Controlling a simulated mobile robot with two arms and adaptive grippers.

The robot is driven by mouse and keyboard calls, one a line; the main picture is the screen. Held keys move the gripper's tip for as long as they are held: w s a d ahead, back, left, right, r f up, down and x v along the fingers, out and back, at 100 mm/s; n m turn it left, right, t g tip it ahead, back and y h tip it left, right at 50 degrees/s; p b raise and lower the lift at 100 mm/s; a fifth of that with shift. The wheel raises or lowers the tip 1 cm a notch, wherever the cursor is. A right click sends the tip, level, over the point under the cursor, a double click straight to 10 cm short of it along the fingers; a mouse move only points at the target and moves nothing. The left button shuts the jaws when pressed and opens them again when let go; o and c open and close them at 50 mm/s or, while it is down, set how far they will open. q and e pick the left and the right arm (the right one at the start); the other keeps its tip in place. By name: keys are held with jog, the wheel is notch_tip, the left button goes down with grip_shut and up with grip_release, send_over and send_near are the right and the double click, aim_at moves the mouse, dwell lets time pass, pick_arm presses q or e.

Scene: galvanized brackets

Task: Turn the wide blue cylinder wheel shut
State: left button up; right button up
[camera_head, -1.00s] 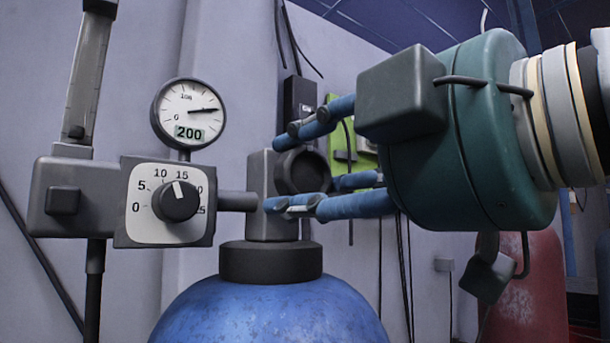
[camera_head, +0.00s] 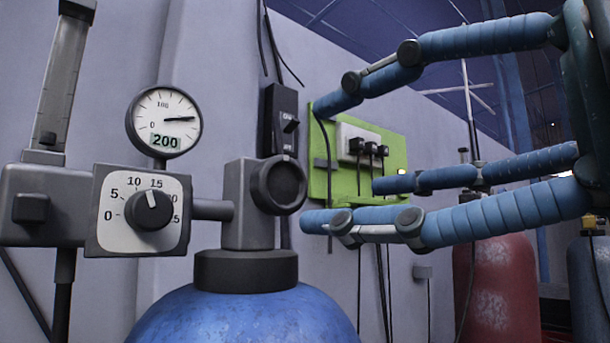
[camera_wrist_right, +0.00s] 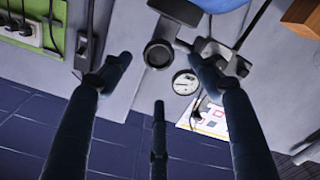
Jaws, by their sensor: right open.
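The wide blue cylinder (camera_head: 250,318) stands at the bottom of the head view, with only its rounded top showing. A grey valve block (camera_head: 240,205) sits above its dark collar. The wheel (camera_head: 279,184) is a dark round knob on the block's right side. It also shows near the top middle of the wrist view (camera_wrist_right: 158,53). My right gripper (camera_head: 315,165) has three blue segmented fingers, spread open and empty. In the head view its fingertips are to the right of the wheel, apart from it. In the wrist view the wheel lies between the two upper fingertips. My left gripper is out of view.
A pressure gauge (camera_head: 164,122) reading 200 and a dial (camera_head: 150,210) are left of the valve. A green board (camera_head: 318,170) with plugs and a black switch box (camera_head: 281,115) are on the wall behind. A red cylinder (camera_head: 496,290) stands at the right.

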aim_at(288, 184)
jog(key=shift+v, duration=1.1)
jog(key=w+a+m+p, duration=0.2)
jog(key=w+p, duration=0.1)
jog(key=w+a+m+p, duration=0.2)
jog(key=w+m+p, duration=0.1)
jog(key=p, duration=0.1)
jog(key=w+a+m+p, duration=0.2)
jog(key=w+p, duration=0.1)
jog(key=p, duration=0.1)
jog(key=shift+w+a+m, duration=0.4)
jog(key=shift+c, duration=0.5)
